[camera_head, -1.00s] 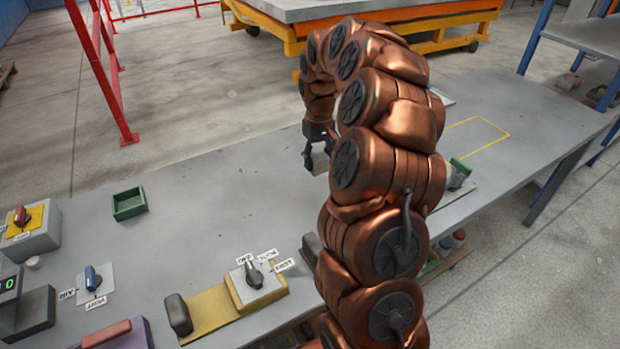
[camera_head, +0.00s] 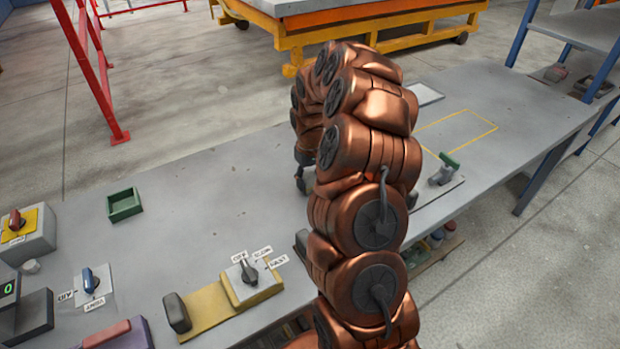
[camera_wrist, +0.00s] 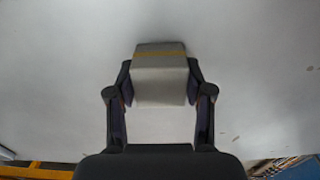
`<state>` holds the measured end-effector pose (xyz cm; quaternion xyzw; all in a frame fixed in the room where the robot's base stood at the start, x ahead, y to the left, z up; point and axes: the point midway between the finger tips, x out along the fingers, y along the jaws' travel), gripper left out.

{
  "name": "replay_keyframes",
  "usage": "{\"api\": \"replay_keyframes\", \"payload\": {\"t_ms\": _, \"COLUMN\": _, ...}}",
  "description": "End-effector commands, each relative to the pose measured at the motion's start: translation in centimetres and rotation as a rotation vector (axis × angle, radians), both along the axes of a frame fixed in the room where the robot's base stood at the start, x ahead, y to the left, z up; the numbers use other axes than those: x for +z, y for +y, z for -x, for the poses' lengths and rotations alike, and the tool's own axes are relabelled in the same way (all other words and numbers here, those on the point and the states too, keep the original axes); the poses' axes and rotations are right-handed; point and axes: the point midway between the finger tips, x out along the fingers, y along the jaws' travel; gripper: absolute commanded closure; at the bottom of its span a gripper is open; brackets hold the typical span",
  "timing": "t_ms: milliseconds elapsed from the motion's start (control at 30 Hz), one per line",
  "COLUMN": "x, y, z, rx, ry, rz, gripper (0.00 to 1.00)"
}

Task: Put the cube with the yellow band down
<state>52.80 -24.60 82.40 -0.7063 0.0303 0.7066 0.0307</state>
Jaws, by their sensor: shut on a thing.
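The cube with the yellow band (camera_wrist: 160,85) is pale grey with a thin yellow stripe near its far top edge. In the wrist view my gripper (camera_wrist: 160,92) is shut on it, one finger on each side. A plain grey work surface fills the view behind it; I cannot tell whether the cube touches that surface. In the head view my gripper (camera_head: 301,184) shows only in part beside my copper-coloured arm, over the bench (camera_head: 230,190). The cube is hidden there.
A small green tray (camera_head: 124,205) sits on the bench at left. A yellow-based switch unit (camera_head: 250,283) and a blue-handled switch (camera_head: 91,279) are nearer. A yellow outlined area (camera_head: 458,130) and a green-handled clamp (camera_head: 444,170) lie right of my arm. The bench's middle left is clear.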

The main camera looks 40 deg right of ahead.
Motion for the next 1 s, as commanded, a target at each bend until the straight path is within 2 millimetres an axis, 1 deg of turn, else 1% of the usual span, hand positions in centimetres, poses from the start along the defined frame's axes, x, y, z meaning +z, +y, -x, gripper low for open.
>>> {"api": "replay_keyframes", "payload": {"t_ms": 67, "x": -0.3, "y": 0.0, "z": 0.0, "rx": 0.0, "ry": 0.0, "rz": 0.0, "gripper": 0.88}}
{"api": "replay_keyframes", "payload": {"t_ms": 100, "x": -0.2, "y": 0.0, "z": 0.0, "rx": 0.0, "ry": 0.0, "rz": 0.0, "gripper": 0.46}}
{"api": "replay_keyframes", "payload": {"t_ms": 300, "x": -0.2, "y": 0.0, "z": 0.0, "rx": 0.0, "ry": 0.0, "rz": 0.0, "gripper": 0.25}}
{"api": "replay_keyframes", "payload": {"t_ms": 333, "x": -0.2, "y": 0.0, "z": 0.0, "rx": 0.0, "ry": 0.0, "rz": 0.0, "gripper": 0.24}}
{"api": "replay_keyframes", "payload": {"t_ms": 600, "x": -0.1, "y": 0.0, "z": 0.0, "rx": 0.0, "ry": 0.0, "rz": 0.0, "gripper": 0.24}}
{"api": "replay_keyframes", "payload": {"t_ms": 767, "x": 0.5, "y": 0.0, "z": -0.1, "rx": 0.001, "ry": -0.002, "rz": 0.001, "gripper": 0.24}}
{"api": "replay_keyframes", "payload": {"t_ms": 867, "x": 1.8, "y": 0.0, "z": -0.2, "rx": 0.001, "ry": -0.007, "rz": 0.003, "gripper": 0.24}}
{"api": "replay_keyframes", "payload": {"t_ms": 1000, "x": 4.3, "y": -0.1, "z": -0.2, "rx": -0.001, "ry": -0.007, "rz": 0.003, "gripper": 0.24}}
